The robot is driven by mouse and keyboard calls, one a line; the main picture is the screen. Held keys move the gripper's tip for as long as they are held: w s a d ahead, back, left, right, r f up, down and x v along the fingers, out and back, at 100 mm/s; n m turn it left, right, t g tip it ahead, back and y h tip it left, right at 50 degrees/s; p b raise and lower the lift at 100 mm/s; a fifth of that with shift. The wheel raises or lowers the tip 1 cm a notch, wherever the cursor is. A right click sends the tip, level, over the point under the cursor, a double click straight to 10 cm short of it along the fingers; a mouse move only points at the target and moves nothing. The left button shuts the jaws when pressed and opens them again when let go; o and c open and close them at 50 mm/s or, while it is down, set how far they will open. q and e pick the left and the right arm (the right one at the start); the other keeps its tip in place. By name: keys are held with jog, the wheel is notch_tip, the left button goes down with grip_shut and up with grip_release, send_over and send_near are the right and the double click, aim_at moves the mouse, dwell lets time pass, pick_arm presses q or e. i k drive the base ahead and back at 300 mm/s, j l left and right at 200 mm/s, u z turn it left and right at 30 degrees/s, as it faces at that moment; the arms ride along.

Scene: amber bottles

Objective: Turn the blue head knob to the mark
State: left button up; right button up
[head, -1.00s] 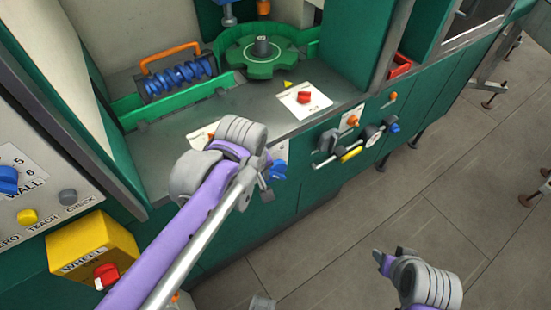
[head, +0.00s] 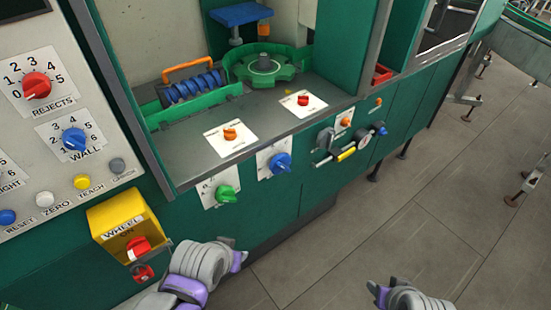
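A blue knob (head: 280,163) sits on a white plate on the green front panel, below the counter edge. The plate's lettering is too small to read, so I cannot confirm that it is the head knob or see the mark. A second blue knob (head: 74,139) sits on the left panel above the word WALL. My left gripper (head: 239,261) is at the bottom, below the front knobs and apart from them. My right gripper (head: 382,290) is low at the right, over the floor and touching nothing. The finger gaps of both are not clear.
A green knob (head: 227,194) is left of the front blue knob. An orange knob (head: 230,133) and a red knob (head: 303,100) are on counter plates. A yellow WHEEL box (head: 124,229) juts out at left. A crank with a yellow grip (head: 346,154) sticks out at right.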

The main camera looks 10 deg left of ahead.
aim_at(280, 163)
jog(key=k+u, duration=0.1)
jog(key=u, duration=3.1)
jog(key=k+l+u, duration=0.15)
jog(key=l+u, duration=0.2)
jog(key=k+l+u, duration=0.2)
jog(key=u, duration=0.2)
jog(key=k+l, duration=0.7)
jog(key=l, duration=0.25)
